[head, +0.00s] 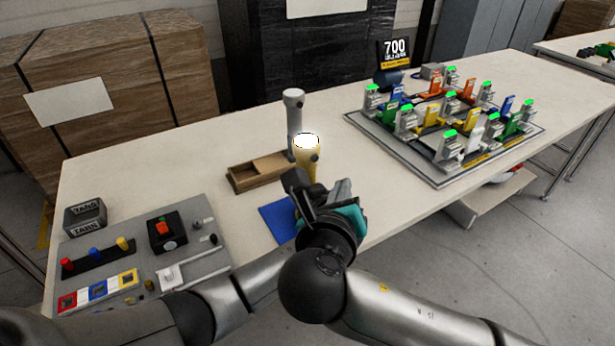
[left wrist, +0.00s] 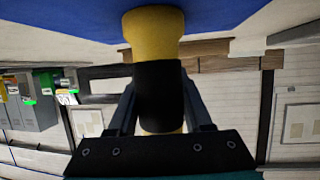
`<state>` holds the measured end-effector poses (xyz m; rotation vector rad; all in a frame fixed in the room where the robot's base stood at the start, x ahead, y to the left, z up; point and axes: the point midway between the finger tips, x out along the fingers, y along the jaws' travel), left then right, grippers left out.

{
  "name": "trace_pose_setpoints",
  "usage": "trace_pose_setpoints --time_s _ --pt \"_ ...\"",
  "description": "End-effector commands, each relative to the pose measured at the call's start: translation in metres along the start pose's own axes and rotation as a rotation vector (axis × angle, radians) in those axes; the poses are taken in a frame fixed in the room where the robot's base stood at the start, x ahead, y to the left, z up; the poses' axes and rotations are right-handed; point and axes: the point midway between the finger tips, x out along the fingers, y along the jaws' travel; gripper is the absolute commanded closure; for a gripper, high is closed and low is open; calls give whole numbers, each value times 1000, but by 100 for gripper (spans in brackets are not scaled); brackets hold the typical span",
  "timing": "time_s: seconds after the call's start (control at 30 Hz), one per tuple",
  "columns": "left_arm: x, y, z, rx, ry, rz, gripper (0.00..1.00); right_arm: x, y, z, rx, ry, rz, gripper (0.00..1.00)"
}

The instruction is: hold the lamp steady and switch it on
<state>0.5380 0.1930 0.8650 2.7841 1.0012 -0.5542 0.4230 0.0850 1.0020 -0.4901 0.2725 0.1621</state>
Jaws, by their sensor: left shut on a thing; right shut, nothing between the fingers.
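The lamp (head: 307,165) is a yellow torch, held upright with its round top facing up; the top looks bright white. Its lower part is hidden behind my grippers in the head view. In the left wrist view the lamp (left wrist: 153,35) shows its wide yellow end and a black band between the fingers. My left gripper (left wrist: 160,105) is shut on the black band. In the head view it is mostly hidden behind my right gripper (head: 297,184), which is shut and empty, its tip close beside the lamp's body. Whether it touches the lamp I cannot tell.
A blue mat (head: 275,222) lies on the table below the grippers. A wooden tray (head: 245,181) and a grey post (head: 293,115) stand just behind the lamp. A grey switch panel (head: 205,268) is at left, a board of coloured clamps (head: 390,140) at right.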

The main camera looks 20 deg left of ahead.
Motion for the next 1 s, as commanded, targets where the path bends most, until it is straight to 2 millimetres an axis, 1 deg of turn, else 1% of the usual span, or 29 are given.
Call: trace_pose_setpoints --time_s 0.07,0.1,0.37,0.4,0.63,0.77,0.87,1.0 --pt "0 0 0 0 -1 0 100 0 0 0 0 0 0 100" --pt "0 0 0 0 -1 0 47 0 0 0 0 0 0 100" --pt "0 0 0 0 0 0 17 0 0 0 0 -1 0 100" --pt "0 0 0 0 0 0 15 0 0 0 0 -1 0 100" --pt "0 0 0 0 0 0 15 0 0 0 0 -1 0 100" --pt "-6 0 1 0 -1 2 15 0 0 0 0 -1 0 100" --pt "-18 1 4 -1 -4 3 15 0 0 0 0 -1 0 100" --pt "-48 1 17 0 -6 4 15 0 0 0 0 -1 0 100"
